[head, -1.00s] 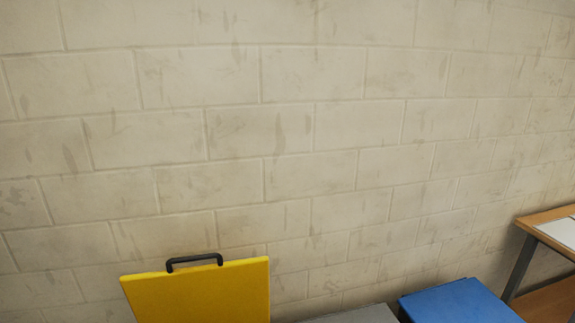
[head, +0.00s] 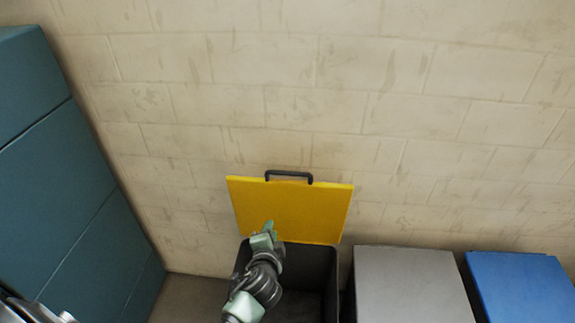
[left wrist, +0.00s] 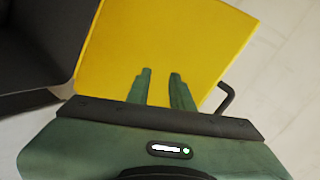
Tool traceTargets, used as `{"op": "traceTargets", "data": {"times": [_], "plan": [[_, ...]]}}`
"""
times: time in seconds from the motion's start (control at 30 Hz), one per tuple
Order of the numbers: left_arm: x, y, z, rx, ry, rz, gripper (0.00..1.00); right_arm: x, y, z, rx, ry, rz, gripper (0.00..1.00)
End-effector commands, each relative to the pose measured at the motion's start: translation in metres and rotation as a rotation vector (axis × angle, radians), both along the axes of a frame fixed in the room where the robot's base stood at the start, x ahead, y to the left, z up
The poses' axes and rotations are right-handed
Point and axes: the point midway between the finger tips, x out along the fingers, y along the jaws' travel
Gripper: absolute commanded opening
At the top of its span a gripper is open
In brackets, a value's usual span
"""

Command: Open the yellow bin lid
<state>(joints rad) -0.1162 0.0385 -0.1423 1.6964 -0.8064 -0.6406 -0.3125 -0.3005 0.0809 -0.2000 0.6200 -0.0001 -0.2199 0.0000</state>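The yellow lid (head: 315,212) stands raised at the back of a dark grey bin (head: 332,270), close to the block wall. Its black handle (head: 288,174) is at the top edge. The bin's mouth is uncovered, and my left arm hides part of it. My left gripper (head: 269,228) is in front of the lid's lower left part. In the left wrist view the two green fingers (left wrist: 161,73) are apart with nothing between them, over the yellow lid face (left wrist: 165,35). The handle (left wrist: 227,98) is to their right, outside the fingers. I cannot tell whether they touch the lid. My right gripper is not in view.
A grey-lidded bin (head: 410,285) and a blue-lidded bin (head: 520,287) stand to the right, both closed. A teal cabinet (head: 60,170) stands on the left. Some bare floor (head: 190,298) shows between it and the dark bin.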

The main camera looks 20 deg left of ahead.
Motion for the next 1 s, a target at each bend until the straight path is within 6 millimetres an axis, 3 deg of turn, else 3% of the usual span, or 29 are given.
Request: {"op": "traceTargets", "data": {"times": [0.03,0.1,0.23,0.37,0.73,1.0], "plan": [[0.024,-0.002,0.038,0.101,-0.066,-0.041,0.22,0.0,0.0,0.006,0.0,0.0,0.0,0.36],[0.045,-0.007,0.072,0.227,-0.129,-0.088,0.22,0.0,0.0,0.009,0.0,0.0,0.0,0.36],[0.064,-0.013,0.106,0.363,-0.189,-0.136,0.22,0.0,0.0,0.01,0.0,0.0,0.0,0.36],[0.076,-0.012,0.112,0.396,-0.201,-0.146,0.22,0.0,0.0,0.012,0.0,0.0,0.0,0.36],[0.129,0.004,0.105,0.393,-0.199,-0.145,0.22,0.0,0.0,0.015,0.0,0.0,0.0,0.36],[0.141,0.007,0.103,0.39,-0.199,-0.146,0.22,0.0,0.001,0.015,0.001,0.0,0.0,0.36]]}}
